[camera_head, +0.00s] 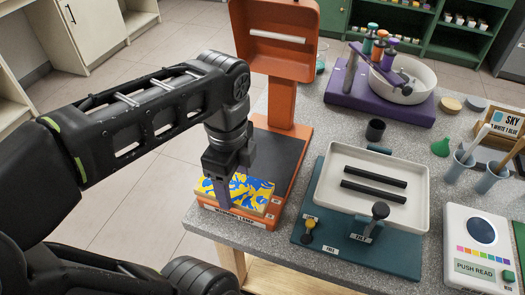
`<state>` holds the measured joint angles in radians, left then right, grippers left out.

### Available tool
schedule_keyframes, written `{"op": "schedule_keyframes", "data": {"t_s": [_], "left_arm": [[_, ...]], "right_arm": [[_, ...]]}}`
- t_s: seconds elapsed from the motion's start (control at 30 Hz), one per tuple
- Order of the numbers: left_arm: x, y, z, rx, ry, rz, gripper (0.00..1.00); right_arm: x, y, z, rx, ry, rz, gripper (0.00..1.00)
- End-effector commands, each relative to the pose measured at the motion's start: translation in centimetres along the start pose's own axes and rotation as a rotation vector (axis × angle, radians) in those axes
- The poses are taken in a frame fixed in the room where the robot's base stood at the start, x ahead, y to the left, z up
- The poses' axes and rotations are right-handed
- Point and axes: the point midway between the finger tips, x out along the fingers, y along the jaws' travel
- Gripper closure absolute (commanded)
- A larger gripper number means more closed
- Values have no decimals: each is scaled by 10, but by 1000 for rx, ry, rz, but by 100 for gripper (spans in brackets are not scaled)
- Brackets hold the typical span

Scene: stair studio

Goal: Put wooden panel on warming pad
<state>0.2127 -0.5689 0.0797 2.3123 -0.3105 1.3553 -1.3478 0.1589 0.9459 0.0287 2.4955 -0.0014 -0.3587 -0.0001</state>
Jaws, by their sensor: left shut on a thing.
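The wooden panel (256,190) has a blue, yellow and white painted top and a light wood edge. My left gripper (224,193) comes down from above and is shut on the panel near its left part. The warming pad is the dark surface (276,155) on an orange base, under an orange lamp hood. The panel is over the front end of this base, level or nearly so. I cannot tell whether it touches the pad or is held just above it. The rear part of the pad is bare. My right gripper is not in view.
The orange lamp post and hood (275,40) stand at the pad's rear. To the right are a white tray with black bars (337,200) on a teal base, a dark cup (375,130) and a purple stand (345,92). The table's front edge is close to the orange base.

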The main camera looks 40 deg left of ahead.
Motion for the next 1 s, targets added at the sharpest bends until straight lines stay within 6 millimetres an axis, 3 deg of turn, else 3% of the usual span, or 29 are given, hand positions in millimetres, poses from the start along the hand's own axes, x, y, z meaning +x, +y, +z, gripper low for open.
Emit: {"op": "schedule_keyframes", "data": {"t_s": [0.17, 0.4, 0.63, 0.7, 0.83, 1.0], "left_arm": [[-1, -39, 0, 0, 0, 4, 80], [-1, -108, 0, 0, 0, 4, 80], [-1, -161, 0, 0, 1, 2, 80], [2, -171, 0, 0, 0, 3, 80], [20, -168, 0, 0, -1, 1, 80], [24, -169, 0, 0, 0, -1, 80]], "right_arm": [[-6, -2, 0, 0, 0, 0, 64], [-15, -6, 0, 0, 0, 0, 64], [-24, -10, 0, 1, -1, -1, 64], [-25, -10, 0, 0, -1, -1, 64], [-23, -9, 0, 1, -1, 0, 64], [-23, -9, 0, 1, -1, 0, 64]]}}
